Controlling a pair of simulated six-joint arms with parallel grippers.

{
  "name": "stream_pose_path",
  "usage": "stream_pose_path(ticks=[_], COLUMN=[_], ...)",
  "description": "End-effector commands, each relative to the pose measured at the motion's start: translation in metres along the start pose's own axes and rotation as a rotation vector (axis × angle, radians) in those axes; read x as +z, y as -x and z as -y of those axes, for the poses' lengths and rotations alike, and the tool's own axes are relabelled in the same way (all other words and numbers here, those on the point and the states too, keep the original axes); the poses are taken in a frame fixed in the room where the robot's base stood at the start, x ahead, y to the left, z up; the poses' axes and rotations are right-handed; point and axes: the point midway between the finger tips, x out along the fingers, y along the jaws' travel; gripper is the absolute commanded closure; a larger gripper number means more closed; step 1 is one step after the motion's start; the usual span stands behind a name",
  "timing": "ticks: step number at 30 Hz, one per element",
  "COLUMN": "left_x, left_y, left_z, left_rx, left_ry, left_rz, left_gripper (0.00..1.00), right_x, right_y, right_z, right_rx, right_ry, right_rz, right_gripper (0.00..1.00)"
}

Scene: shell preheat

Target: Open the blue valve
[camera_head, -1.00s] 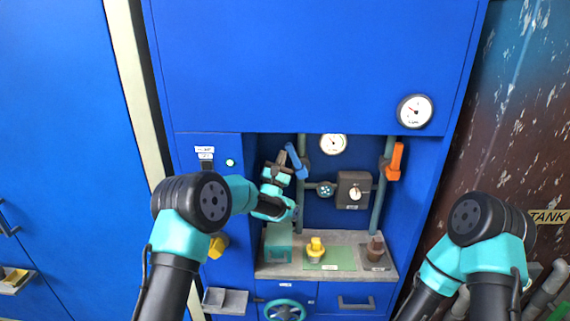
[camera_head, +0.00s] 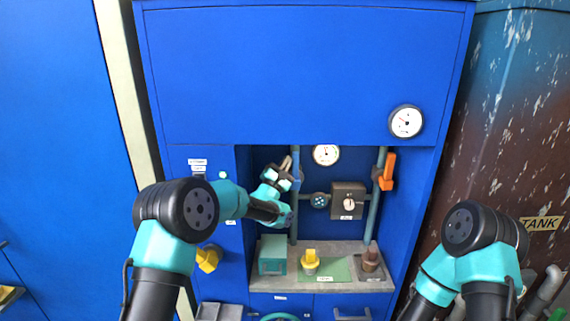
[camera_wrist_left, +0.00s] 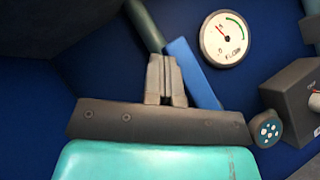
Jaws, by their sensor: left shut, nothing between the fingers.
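The blue valve handle (camera_head: 297,172) is on the left vertical pipe inside the cabinet recess. It stands nearly in line with that pipe in the head view. It also shows in the left wrist view as a flat blue bar (camera_wrist_left: 195,75), just right of the fingers. My left gripper (camera_head: 287,161) is shut and empty, close beside the handle on its left. Its closed fingertips (camera_wrist_left: 164,62) appear against or very near the bar; I cannot tell if they touch. Only part of my right arm shows at the lower right; its gripper is out of view.
An orange valve handle (camera_head: 388,171) is on the right pipe. A gauge (camera_head: 326,154) and a grey box with a knob (camera_head: 338,206) sit between the pipes. The shelf below holds a teal block (camera_head: 272,259), a yellow piece (camera_head: 310,260) and a brown piece (camera_head: 370,259).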

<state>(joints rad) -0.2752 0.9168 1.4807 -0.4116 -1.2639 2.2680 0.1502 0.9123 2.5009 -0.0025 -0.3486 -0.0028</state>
Motion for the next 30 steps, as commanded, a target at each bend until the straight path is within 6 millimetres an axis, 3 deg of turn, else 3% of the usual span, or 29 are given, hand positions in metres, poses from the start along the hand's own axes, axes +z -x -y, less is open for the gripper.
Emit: stream_pose_path(ticks=[11, 24, 30], left_x=[-0.001, -0.001, 0.0], left_y=[0.006, 0.061, 0.075], left_z=[0.001, 0.0, 0.0], left_rx=[-0.001, -0.001, -0.001], left_ry=[0.001, 0.0, 0.001], left_rz=[-0.002, -0.002, 0.0], left_gripper=[1.0, 1.0, 1.0], right_x=[0.0, 0.0, 0.0], right_y=[0.0, 0.0, 0.0], right_z=[0.0, 0.0, 0.0], right_rx=[0.0, 0.0, 0.0], right_ry=[0.0, 0.0, 0.0], right_rz=[0.0, 0.0, 0.0], right_gripper=[0.57, 0.57, 0.57])
